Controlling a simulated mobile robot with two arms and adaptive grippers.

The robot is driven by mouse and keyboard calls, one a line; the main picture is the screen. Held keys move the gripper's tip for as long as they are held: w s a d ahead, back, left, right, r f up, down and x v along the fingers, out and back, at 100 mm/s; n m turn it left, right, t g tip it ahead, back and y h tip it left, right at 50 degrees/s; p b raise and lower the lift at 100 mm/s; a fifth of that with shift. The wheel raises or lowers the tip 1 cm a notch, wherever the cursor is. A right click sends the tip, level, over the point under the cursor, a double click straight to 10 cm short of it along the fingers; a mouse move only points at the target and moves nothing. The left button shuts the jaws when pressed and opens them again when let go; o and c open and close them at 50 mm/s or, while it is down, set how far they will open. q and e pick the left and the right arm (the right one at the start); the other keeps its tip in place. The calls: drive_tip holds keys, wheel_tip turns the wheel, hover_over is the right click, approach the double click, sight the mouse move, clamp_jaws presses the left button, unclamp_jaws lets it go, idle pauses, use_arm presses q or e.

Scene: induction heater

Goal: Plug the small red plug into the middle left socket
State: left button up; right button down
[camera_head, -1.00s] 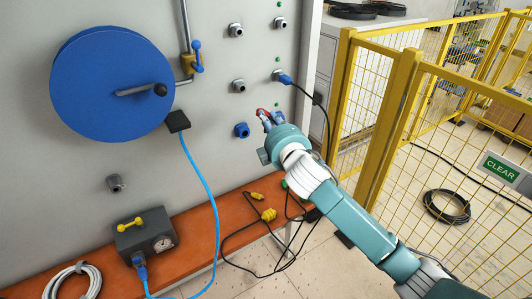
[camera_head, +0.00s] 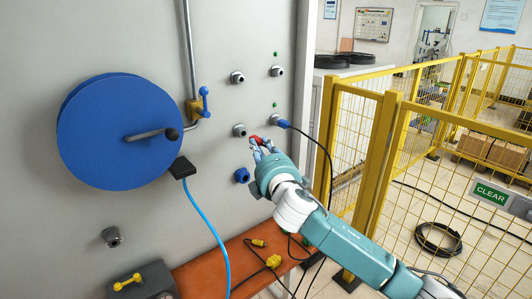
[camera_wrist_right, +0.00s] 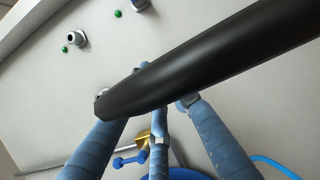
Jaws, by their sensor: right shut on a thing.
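The small red plug (camera_head: 256,139) shows as a bit of red at the fingertips of my right gripper (camera_head: 259,145), which is shut on it. The middle left socket (camera_head: 239,130) is a grey round fitting on the panel, empty, just left of and slightly above the red plug. The plug looks apart from it; its depth from the panel is unclear. In the right wrist view my blue fingers (camera_wrist_right: 155,130) point at the panel, and a thick black cable-like piece (camera_wrist_right: 215,58) crosses in front, hiding part of them. The plug cannot be made out there. My left gripper is not in view.
A blue plug (camera_head: 281,123) with a black cable sits in the middle right socket, close to my right gripper. Upper sockets (camera_head: 237,77) are empty. A blue fitting (camera_head: 242,175) is below. A blue disc (camera_head: 118,130) with a crank is at left; yellow fencing (camera_head: 390,150) is at right.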

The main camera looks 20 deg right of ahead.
drive_tip(key=w, duration=0.1)
drive_tip(key=w+a, duration=0.1)
drive_tip(key=w, duration=0.1)
drive_tip(key=shift+w+b, duration=0.1)
drive_tip(key=shift+b, duration=0.2)
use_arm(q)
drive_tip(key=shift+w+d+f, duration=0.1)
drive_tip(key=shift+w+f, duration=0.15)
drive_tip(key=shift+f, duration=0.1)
use_arm(e)
drive_tip(key=shift+w, duration=0.1)
use_arm(q)
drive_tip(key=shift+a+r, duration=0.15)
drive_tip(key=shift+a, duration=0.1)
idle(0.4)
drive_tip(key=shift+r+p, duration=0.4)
drive_tip(key=shift+p, duration=0.15)
use_arm(e)
drive_tip(key=shift+a, duration=0.1)
idle(0.4)
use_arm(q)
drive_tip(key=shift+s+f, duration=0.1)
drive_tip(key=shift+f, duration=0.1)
use_arm(e)
drive_tip(key=shift+w+a, duration=0.15)
drive_tip(key=shift+w, duration=0.4)
drive_tip(key=c, duration=1.5)
unclamp_jaws()
